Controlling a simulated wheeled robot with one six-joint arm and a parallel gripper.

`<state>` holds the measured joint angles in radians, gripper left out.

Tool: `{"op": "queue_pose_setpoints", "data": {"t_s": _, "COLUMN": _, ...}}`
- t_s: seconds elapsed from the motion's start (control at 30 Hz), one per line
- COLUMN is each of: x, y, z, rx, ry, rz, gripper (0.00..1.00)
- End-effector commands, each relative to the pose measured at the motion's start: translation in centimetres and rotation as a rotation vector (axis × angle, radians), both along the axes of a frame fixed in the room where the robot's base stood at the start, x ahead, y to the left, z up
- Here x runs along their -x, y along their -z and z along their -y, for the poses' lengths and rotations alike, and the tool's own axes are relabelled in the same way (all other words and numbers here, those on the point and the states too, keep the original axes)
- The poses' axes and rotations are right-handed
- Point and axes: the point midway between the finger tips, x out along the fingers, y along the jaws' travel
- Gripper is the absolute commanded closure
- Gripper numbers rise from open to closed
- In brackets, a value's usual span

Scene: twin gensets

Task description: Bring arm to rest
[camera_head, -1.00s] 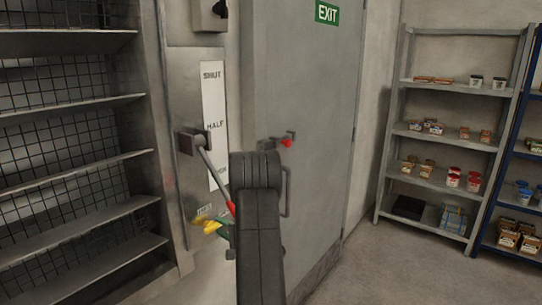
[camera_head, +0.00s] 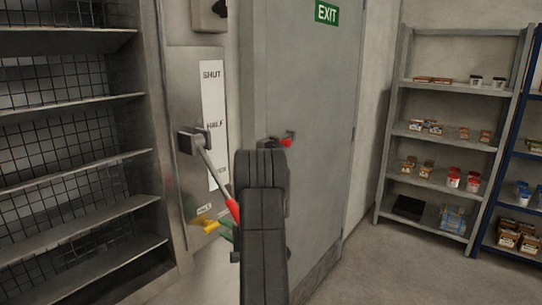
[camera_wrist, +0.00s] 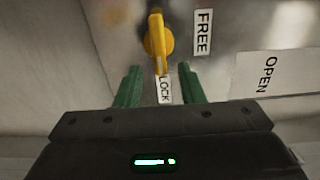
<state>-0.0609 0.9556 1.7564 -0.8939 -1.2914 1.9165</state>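My arm rises from the bottom middle of the head view, and its dark link covers much of my gripper there. In the wrist view my gripper (camera_wrist: 158,86) is open, its two green fingers apart with nothing between the tips. A yellow knob (camera_wrist: 156,36) lies just beyond the fingertips, its tip pointing at the LOCK label (camera_wrist: 164,90); a FREE label (camera_wrist: 203,32) is beside it. In the head view the yellow knob (camera_head: 206,223) sits low on the metal panel. A lever with a red grip (camera_head: 233,209) slants down right from its pivot on the panel.
A grey door (camera_head: 305,80) with an EXIT sign (camera_head: 327,12) stands right behind my arm.

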Motion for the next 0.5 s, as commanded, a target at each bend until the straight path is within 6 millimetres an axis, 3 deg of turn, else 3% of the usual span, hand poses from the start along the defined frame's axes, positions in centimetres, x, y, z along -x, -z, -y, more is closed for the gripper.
{"op": "queue_pose_setpoints", "data": {"t_s": 0.2, "x": 2.7, "y": 0.2, "z": 3.7, "rx": 0.001, "ry": 0.005, "rz": -0.001, "gripper": 0.65}}
{"op": "queue_pose_setpoints", "data": {"t_s": 0.5, "x": 5.8, "y": 0.1, "z": 7.7, "rx": -0.001, "ry": 0.005, "rz": 0.001, "gripper": 0.65}}
